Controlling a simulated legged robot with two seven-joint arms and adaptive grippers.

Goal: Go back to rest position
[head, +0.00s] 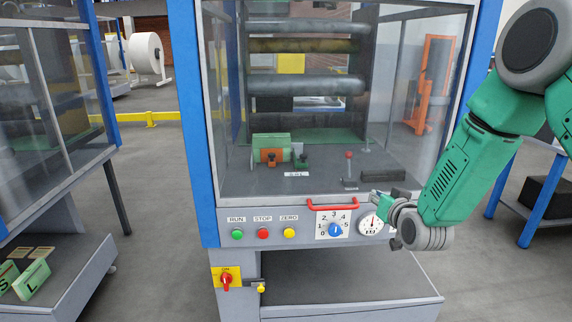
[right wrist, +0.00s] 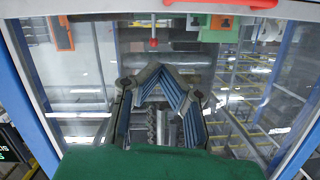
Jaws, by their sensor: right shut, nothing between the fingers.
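My right gripper (head: 382,207) is in front of the machine's control panel (head: 300,229), near the red handle (head: 333,204) and the white gauge (head: 370,224). It is shut and empty; its fingers (right wrist: 165,82) show in the right wrist view, in front of the machine's clear window. My green right arm comes in from the right in the head view. I cannot tell whether the gripper touches the panel. My left gripper is not in view.
A blue-legged table (head: 541,200) is at right. Floor between the cabinets is clear.

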